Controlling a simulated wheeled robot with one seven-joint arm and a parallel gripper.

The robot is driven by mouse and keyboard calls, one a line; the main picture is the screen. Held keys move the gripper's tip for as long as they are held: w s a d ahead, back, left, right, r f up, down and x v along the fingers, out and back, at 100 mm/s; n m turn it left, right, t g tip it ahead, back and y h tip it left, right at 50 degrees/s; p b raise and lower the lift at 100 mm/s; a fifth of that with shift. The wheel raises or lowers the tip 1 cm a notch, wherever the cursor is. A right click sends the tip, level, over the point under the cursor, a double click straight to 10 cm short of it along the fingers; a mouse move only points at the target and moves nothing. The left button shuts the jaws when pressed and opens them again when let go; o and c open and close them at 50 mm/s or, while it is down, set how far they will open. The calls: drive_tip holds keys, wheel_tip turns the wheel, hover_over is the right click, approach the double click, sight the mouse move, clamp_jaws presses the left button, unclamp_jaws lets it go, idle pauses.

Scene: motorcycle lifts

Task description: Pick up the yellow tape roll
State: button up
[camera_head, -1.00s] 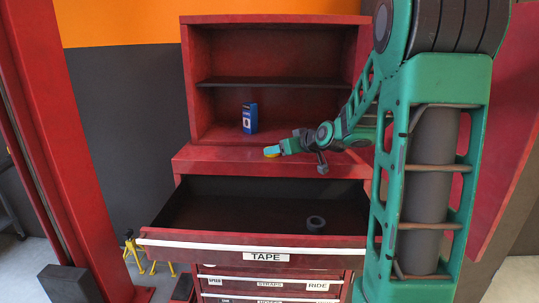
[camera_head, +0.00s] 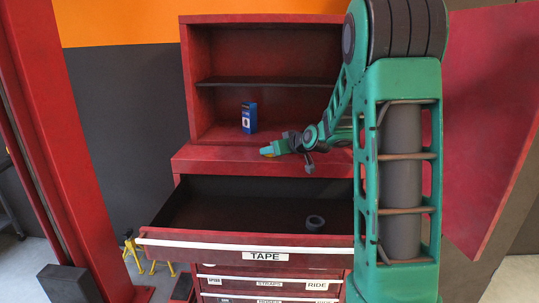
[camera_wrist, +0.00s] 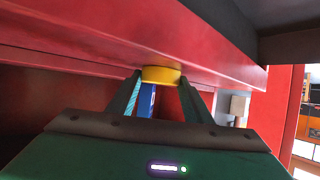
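The yellow tape roll (camera_head: 267,151) is at the tip of my gripper (camera_head: 272,150), at the height of the red cabinet's worktop. In the wrist view the yellow tape roll (camera_wrist: 161,75) sits between the two fingertips, which close on its sides. My gripper (camera_wrist: 161,80) is shut on it. The roll appears near the worktop's front edge; I cannot tell whether it touches the surface.
The drawer labelled TAPE (camera_head: 170,243) stands open below, with a dark grey tape roll (camera_head: 315,223) inside. A blue box (camera_head: 249,117) stands on the cabinet's lower shelf. A red post (camera_head: 50,130) rises on the left. The drawer's left part is empty.

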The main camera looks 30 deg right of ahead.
drive_tip(key=shift+c, duration=1)
drive_tip(key=shift+r, duration=0.15)
